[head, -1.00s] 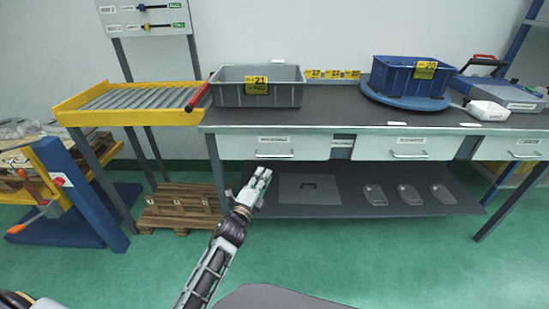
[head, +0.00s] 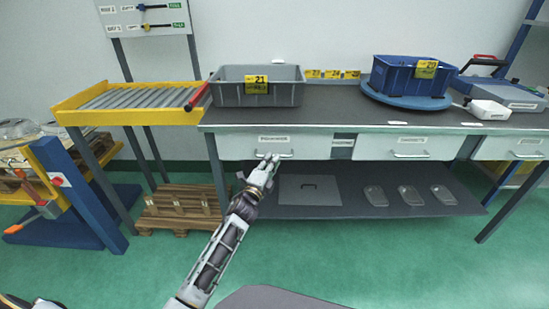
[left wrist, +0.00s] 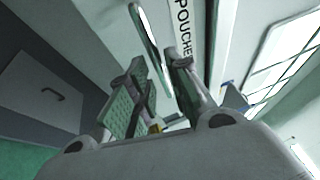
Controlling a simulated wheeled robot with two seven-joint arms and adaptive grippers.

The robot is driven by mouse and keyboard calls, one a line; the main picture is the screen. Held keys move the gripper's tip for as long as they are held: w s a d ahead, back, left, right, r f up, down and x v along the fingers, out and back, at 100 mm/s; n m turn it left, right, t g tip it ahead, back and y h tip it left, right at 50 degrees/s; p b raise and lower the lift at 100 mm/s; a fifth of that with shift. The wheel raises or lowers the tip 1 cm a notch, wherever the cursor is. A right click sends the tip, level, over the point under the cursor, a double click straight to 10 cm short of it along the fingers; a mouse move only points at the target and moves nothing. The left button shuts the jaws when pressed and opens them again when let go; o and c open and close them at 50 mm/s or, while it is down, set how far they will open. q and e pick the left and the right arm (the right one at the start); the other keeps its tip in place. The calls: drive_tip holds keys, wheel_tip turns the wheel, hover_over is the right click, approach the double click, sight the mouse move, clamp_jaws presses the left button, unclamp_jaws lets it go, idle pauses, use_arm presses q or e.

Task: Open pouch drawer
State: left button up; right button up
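The pouch drawer (head: 235,147) is the left drawer under the grey workbench, and its front sits flush with the bench. Its label (left wrist: 183,30) reads "POUCHE…" in the left wrist view. Its metal bar handle (left wrist: 148,38) runs down towards the space between my fingers. My left gripper (head: 268,160) is at the handle in the head view, partly covering it. In the left wrist view my left gripper (left wrist: 157,88) is open, with one padded finger on each side of the handle's line. I cannot tell whether a finger touches it. My right gripper is not in view.
A grey bin (head: 230,94) and a blue bin (head: 390,90) stand on the bench (head: 330,105). Two more drawers lie to the right. A lower shelf (head: 340,203) with a flat panel and several clear lids is below the drawers. The green floor in front is clear.

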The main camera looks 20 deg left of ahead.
use_arm(q)
drive_tip(key=x, duration=0.2)
drive_tip(key=shift+w, duration=0.35)
drive_tip(key=shift+w+r+b, duration=0.15)
drive_tip(key=shift+w+b, duration=0.05)
drive_tip(key=shift+b, duration=0.1)
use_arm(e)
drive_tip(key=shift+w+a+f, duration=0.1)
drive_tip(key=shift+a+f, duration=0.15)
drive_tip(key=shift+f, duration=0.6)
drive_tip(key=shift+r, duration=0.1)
use_arm(q)
clamp_jaws()
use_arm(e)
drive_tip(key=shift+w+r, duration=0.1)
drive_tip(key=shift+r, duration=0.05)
